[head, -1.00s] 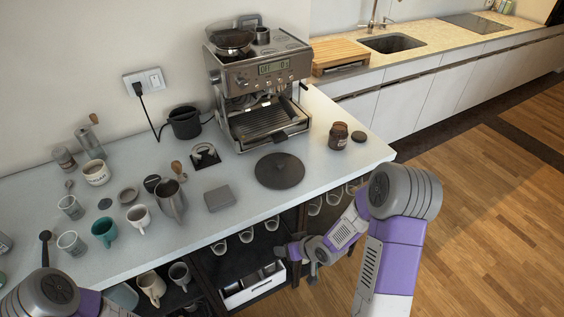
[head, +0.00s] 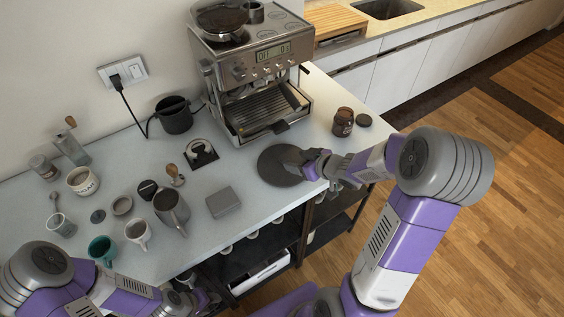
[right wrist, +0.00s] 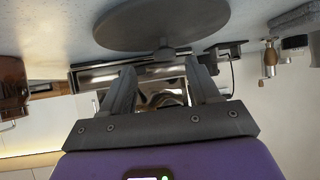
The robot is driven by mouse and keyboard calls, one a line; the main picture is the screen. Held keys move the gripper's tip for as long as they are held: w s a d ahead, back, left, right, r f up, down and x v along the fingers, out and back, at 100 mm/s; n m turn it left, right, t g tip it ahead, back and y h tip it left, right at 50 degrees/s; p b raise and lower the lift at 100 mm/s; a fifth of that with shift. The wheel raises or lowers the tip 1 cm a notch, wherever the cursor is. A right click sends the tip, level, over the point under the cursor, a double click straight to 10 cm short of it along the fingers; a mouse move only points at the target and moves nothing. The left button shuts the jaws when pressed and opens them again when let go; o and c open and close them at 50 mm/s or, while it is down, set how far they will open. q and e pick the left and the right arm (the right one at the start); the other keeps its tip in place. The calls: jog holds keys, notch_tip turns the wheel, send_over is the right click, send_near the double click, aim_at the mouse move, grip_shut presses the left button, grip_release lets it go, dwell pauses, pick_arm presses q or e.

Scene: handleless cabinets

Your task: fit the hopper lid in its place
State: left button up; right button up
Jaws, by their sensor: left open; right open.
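The hopper lid (head: 276,166), a flat dark grey disc, lies on the counter in front of the coffee machine (head: 254,95). In the right wrist view the lid (right wrist: 150,20) is at the top, with a small knob at its edge. The round hopper (head: 221,20) is on the machine's top left. My right gripper (head: 308,164) is at the lid's right side, open and empty; its two fingers (right wrist: 162,78) point toward the knob with nothing between them. I cannot tell whether it touches the lid. My left gripper (head: 203,299) is open, low by the counter's front edge and partly hidden.
A grey box (head: 223,201), a steel pitcher (head: 171,209) and several cups are to the left. Open shelves lie below the counter edge.

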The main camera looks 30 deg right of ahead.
aim_at(284, 158)
jog(key=x, duration=0.2)
jog(key=b+x, duration=0.1)
jog(key=x, duration=0.1)
jog(key=shift+a+r+b, duration=0.1)
jog(key=shift+a+b, duration=0.2)
jog(key=shift+a, duration=0.05)
jog(key=shift+w+a, duration=0.1)
jog(key=shift+w, duration=0.4)
grip_shut()
